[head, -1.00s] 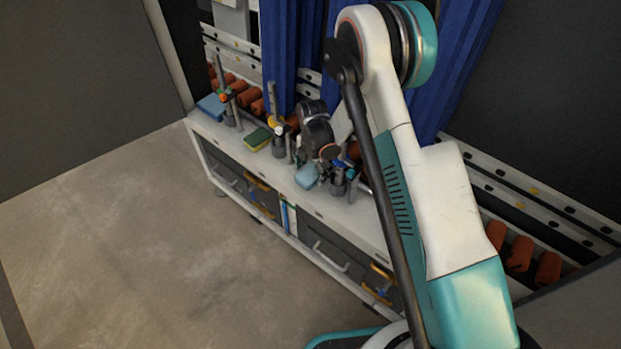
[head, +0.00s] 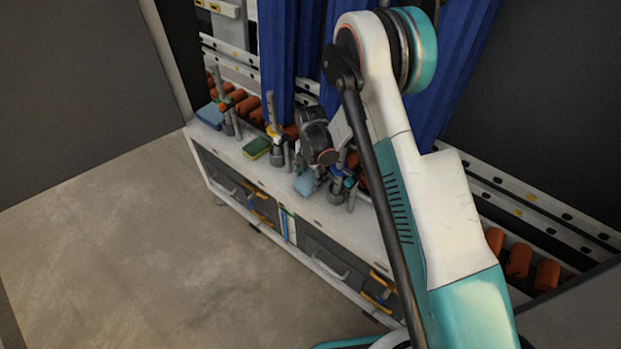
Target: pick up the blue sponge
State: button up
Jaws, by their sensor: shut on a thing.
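A light blue sponge (head: 304,184) is at the front of the white cabinet top, at the lower end of my gripper (head: 308,176). My gripper is shut on this sponge, partly hidden by my own wrist and small in the picture. The sponge looks slightly tilted. I cannot tell whether it still touches the cabinet top. Another blue, flat block (head: 210,115) lies at the far left end of the cabinet top, apart from my gripper.
A green and yellow sponge (head: 256,148) lies left of my gripper. Upright grey bottle-like tools (head: 275,130) stand close by, and more stand right beside the held sponge (head: 340,185). Blue curtains (head: 282,50) hang behind. The floor (head: 130,250) in front is clear.

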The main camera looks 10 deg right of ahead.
aim_at(310, 178)
notch_tip(310, 178, up, 19)
jog(key=p, duration=0.6)
jog(key=shift+f, duration=0.1)
jog(key=shift+c, duration=1.1)
jog(key=shift+s+a, duration=0.1)
